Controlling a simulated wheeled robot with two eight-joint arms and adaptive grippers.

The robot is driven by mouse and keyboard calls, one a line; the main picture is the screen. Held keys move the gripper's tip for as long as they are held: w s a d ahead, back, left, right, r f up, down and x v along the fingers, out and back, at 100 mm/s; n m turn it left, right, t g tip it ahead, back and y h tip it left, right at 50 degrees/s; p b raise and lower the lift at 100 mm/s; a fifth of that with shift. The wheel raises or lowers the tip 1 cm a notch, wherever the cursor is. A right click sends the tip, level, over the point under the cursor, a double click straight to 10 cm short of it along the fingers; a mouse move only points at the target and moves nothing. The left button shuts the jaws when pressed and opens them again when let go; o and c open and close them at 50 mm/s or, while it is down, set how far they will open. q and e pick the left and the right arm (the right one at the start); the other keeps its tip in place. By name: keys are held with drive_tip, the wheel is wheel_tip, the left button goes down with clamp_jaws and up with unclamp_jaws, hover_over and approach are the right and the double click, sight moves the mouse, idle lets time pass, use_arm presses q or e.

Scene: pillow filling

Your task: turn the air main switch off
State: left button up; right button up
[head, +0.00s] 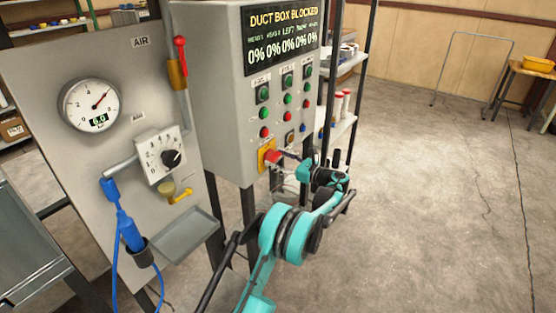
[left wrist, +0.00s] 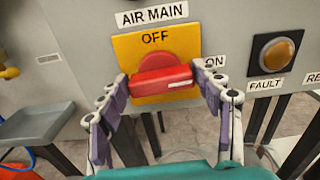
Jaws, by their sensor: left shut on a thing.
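The air main switch is a red rotary knob (head: 271,156) on a yellow plate at the lower left of the grey control box. In the left wrist view the red knob (left wrist: 162,76) has its bar lying crosswise. A white mark on the bar sits at its right end, towards the ON label (left wrist: 214,62); the OFF label (left wrist: 155,38) is above. My left gripper (head: 284,157) is shut on the knob, one finger at each end of the bar. My right gripper is not in view.
The control box (head: 222,85) carries several buttons and a display reading "DUCT BOX BLOCKED". A grey air panel (head: 55,62) with a gauge (head: 90,104), a dial and a blue hose stands to the left. An amber FAULT button (left wrist: 276,54) is right of the switch. Open floor lies right.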

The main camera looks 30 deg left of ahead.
use_arm(q)
drive_tip(key=n, duration=0.3)
drive_tip(key=shift+s+n, duration=0.1)
drive_tip(key=shift+n, duration=0.3)
drive_tip(key=n, duration=0.4)
drive_tip(key=shift+s+n+p, duration=0.1)
drive_tip(key=shift+n+p, duration=0.2)
drive_tip(key=n, duration=0.4)
drive_tip(key=shift+f+n, duration=0.15)
drive_tip(key=shift+n, duration=0.15)
drive_tip(key=shift+f+n, duration=0.1)
drive_tip(key=shift+n, duration=2)
drive_tip(key=o, duration=1.2)
drive_tip(key=shift+c, duration=0.2)
